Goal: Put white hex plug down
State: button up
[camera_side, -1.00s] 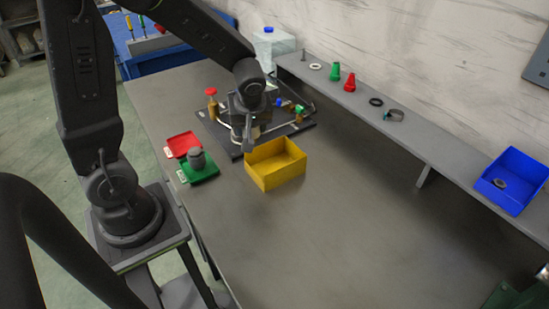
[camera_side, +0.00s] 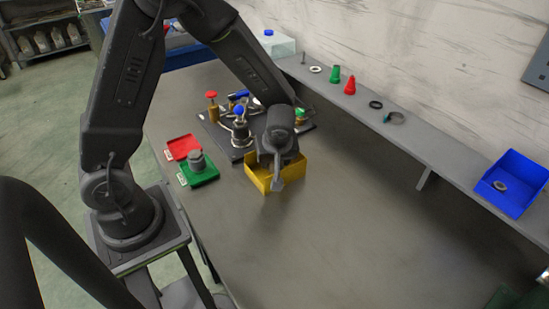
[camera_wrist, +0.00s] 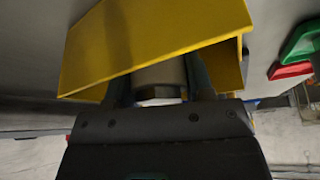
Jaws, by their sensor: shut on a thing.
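The white hex plug (camera_wrist: 160,82) shows between my gripper's fingers in the wrist view, its pale body partly hidden by the gripper. My gripper (camera_wrist: 158,90) is shut on it and sits at the open side of the yellow bin (camera_wrist: 140,35). The plug is hidden there. I cannot tell whether the plug touches the bin.
A dark fixture board (camera_side: 215,130) with valves and fittings lies behind the bin. A red tray (camera_side: 182,147) and a green tray (camera_side: 204,177) holding a grey part are to the left. The table right of the bin is clear. A blue bin (camera_side: 512,180) stands on the shelf.

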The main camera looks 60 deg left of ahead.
jog(key=shift+f, duration=0.15)
jog(key=o, duration=0.8)
jog(key=v, duration=1.2)
jog(key=s+d+r+m+t+h, duration=0.2)
jog(key=s+r+m+t+h, duration=0.1)
jog(key=s+r+m, duration=0.8)
jog(key=shift+s+r+m+t+h, duration=0.25)
jog(key=shift+s+m+t+h, duration=0.2)
jog(key=shift+s+m, duration=0.95)
jog(key=shift+s, duration=0.15)
